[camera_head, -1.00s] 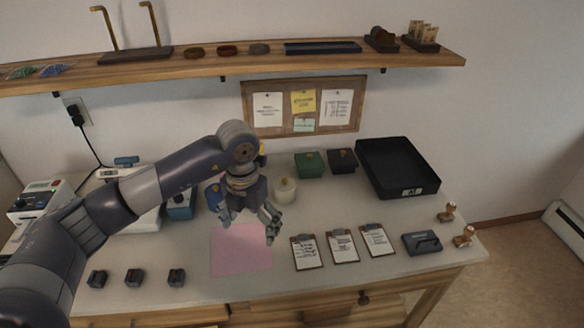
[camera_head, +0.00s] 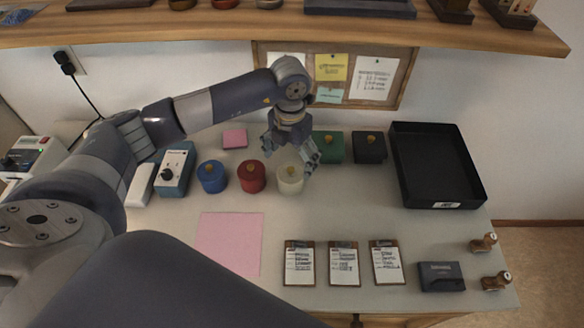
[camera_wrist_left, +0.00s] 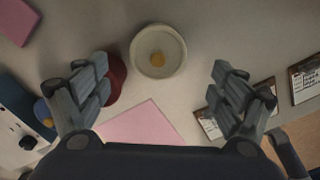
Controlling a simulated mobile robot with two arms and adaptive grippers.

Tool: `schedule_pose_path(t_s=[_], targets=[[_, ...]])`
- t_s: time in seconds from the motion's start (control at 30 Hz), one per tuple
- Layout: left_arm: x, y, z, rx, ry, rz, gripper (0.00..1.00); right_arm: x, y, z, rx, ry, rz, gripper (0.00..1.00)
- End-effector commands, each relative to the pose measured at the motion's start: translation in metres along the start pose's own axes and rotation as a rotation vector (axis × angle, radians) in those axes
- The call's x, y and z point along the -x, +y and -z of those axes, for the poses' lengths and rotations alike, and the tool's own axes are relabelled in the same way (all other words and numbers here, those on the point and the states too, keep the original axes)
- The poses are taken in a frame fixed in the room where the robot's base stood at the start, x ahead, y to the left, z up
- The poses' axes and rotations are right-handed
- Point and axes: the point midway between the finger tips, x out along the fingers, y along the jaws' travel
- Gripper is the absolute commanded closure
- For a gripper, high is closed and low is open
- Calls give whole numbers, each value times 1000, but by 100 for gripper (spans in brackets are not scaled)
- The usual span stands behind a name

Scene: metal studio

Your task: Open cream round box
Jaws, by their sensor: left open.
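The cream round box (camera_head: 290,181) stands on the table with its lid on and a gold knob on top. In the left wrist view the cream box (camera_wrist_left: 157,52) shows from above, beyond and between the spread fingers. My left gripper (camera_head: 289,156) is open and empty, just above and behind the cream box in the head view. In the left wrist view its fingers (camera_wrist_left: 160,92) are wide apart, with nothing between their tips. My right gripper is not in view.
A red round box (camera_head: 251,177) and a blue one (camera_head: 212,177) stand left of the cream box. Green (camera_head: 328,147) and black (camera_head: 369,148) boxes stand behind to the right. A black tray (camera_head: 402,178) is further right. A pink sheet (camera_head: 230,243) and clipboards (camera_head: 344,264) lie in front.

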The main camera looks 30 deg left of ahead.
Motion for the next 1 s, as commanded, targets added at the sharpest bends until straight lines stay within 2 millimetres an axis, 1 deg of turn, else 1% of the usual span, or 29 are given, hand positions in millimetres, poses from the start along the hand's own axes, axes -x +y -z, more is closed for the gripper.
schedule_pose_path(t_s=[0.03, 0.13, 0.2, 0.3, 0.4, 0.57, 0.6, 0.77, 0.8, 0.93, 0.97, 1.0], targets=[[-5, 1, 3, 1, 6, -1, 12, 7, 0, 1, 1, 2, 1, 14], [-20, 3, 6, 2, 5, -1, 12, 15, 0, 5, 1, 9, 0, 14], [-31, 2, 5, 2, 4, 1, 12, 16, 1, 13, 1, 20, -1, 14], [-39, 2, 4, 1, 1, 0, 12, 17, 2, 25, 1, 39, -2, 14], [-43, 3, 4, 1, 1, 0, 12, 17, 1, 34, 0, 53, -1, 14], [-42, 2, 4, 1, 0, 0, 12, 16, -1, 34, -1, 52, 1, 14], [-42, 2, 4, 1, 0, 0, 22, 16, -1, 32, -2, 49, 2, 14], [-42, 2, 4, 1, 0, 0, 45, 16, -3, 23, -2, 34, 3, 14], [-42, 2, 4, 1, 0, 0, 47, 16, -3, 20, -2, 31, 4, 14], [-42, 2, 4, 1, 0, 0, 48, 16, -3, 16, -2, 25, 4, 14], [-42, 2, 4, 1, 0, 0, 50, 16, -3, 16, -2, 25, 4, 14], [-42, 2, 4, 1, 0, 0, 50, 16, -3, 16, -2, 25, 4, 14]])
